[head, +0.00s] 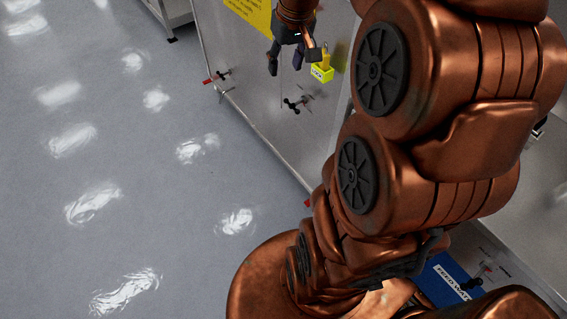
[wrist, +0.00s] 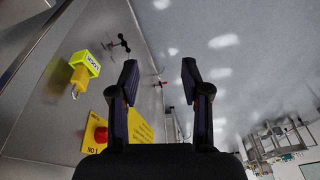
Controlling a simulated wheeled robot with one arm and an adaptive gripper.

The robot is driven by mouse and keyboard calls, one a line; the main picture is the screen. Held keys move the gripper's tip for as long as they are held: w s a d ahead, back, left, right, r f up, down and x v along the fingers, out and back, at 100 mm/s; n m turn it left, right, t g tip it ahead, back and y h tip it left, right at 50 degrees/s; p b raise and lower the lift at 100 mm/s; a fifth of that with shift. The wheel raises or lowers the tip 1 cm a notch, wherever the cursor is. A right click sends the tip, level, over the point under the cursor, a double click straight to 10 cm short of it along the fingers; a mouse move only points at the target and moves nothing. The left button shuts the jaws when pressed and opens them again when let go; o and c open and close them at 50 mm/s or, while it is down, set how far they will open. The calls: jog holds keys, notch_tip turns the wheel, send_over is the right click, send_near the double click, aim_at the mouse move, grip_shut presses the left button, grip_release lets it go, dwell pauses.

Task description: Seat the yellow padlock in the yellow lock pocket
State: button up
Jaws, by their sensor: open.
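The yellow lock pocket (head: 321,74) is a bright yellow box with a white label on the grey vessel panel. It also shows in the wrist view (wrist: 92,62). The yellow padlock (wrist: 78,77) is a deeper yellow body with a silver shackle pointing away from the pocket; it sits at the pocket's mouth and appears partly inside. In the head view the padlock (head: 325,57) stands above the pocket. How deep it sits cannot be told. My gripper (head: 293,62) is open and empty, just left of the pocket; its two dark fingers (wrist: 160,68) are apart in the wrist view, clear of the padlock.
A yellow sign (head: 252,12) with a red knob (wrist: 100,135) is on the panel near the padlock. Dark-handled valves (head: 297,104) and a red-tipped one (head: 216,77) stick out nearby. A blue labelled box (head: 446,281) is lower right. The grey floor (head: 100,140) at left is clear.

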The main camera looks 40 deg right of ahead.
jog(key=s+a+f+n+g, duration=0.1)
jog(key=s+a+f+g, duration=0.1)
jog(key=s+a, duration=0.6)
jog(key=s+a+f+n+g, duration=0.1)
jog(key=s+a+f+g, duration=0.1)
jog(key=s+a+f, duration=0.3)
jog(key=s+a, duration=0.4)
jog(key=s, duration=0.5)
jog(key=shift+a+f+n, duration=0.25)
jog(key=shift+f+n, duration=0.05)
